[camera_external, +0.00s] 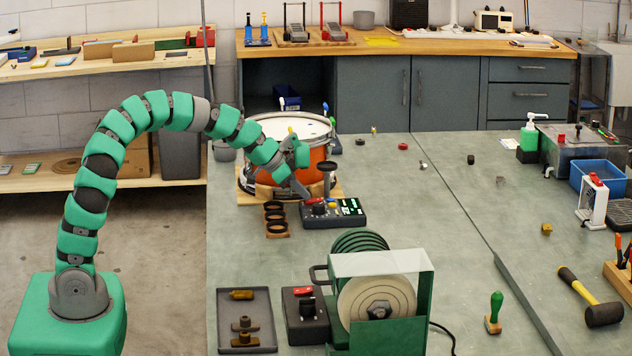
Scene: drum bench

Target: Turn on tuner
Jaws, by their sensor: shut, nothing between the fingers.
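The tuner (346,215) is a dark box on the bench in front of the drum, with a dark knob, a red part and small lit green marks on its top. My gripper (302,190) is at the end of the green arm, shut and empty. It points down just to the upper left of the tuner, near its red part. I cannot tell whether it touches the tuner. The tuner's switch is too small to make out.
An orange drum (316,160) stands behind the tuner, close to my arm. Dark rings (277,229) lie left of the tuner. A green-framed wheel machine (405,335) and a grey tray (232,342) stand in front.

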